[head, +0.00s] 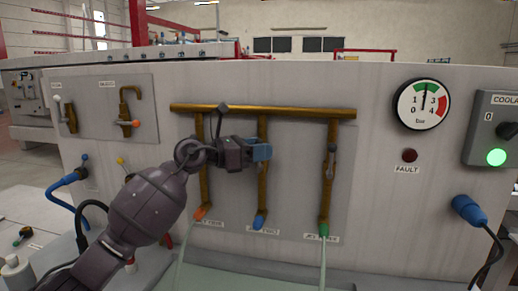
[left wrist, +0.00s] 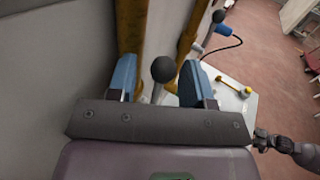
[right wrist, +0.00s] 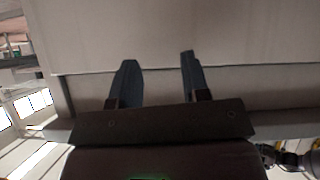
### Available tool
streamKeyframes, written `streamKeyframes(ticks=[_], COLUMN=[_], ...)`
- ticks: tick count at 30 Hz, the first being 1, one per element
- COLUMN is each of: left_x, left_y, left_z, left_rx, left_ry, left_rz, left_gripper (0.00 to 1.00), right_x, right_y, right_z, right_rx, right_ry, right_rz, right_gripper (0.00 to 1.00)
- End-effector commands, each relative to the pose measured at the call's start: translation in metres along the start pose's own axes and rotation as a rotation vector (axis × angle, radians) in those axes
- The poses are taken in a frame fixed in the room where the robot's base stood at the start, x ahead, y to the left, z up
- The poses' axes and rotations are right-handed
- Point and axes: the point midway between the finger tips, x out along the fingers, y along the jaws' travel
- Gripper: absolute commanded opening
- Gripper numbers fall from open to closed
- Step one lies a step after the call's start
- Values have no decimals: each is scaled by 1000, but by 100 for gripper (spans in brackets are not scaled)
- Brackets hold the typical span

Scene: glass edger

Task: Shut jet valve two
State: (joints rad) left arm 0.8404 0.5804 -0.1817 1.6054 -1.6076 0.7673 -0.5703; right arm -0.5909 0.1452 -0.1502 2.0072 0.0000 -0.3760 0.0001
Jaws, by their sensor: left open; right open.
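Three brass jet pipes hang from a brass header (head: 262,108) on the panel. The middle pipe (head: 263,190), jet two, ends in a blue outlet (head: 260,221) with no stream visible below it. My left gripper (head: 262,152) is in front of this pipe and hides its valve. In the left wrist view, a lever with a dark ball knob (left wrist: 163,69) stands between the open blue fingers (left wrist: 160,85); contact cannot be told. The third pipe's valve lever (head: 331,162) points roughly along its pipe. My right gripper (right wrist: 157,80) is open and empty, outside the head view.
Streams run from the orange outlet (head: 203,213) and the green outlet (head: 324,229). A pressure gauge (head: 422,104), fault lamp (head: 409,155) and coolant switch box (head: 495,130) are at the right. A second knob (left wrist: 218,16) is near the left gripper. A pale panel (right wrist: 200,30) faces the right gripper.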

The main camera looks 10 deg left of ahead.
Motion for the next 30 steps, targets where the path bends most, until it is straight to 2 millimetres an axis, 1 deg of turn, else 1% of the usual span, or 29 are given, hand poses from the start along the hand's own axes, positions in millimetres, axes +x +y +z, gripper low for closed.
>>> streamKeyframes(ticks=[7,16,24,30], left_x=[0,0,0,2], left_y=[0,0,0,-2], left_z=[0,0,1,4], left_rx=[0,0,3,32], left_ry=[0,0,3,42], left_rz=[0,0,0,1], left_gripper=[46,0,0,0], right_x=[0,-1,-1,-4], right_y=[0,-1,0,0], right_z=[1,2,1,-8], right_rx=[2,3,3,4], right_ry=[-3,-4,-3,7], right_rz=[0,1,1,2], right_gripper=[43,43,43,43])
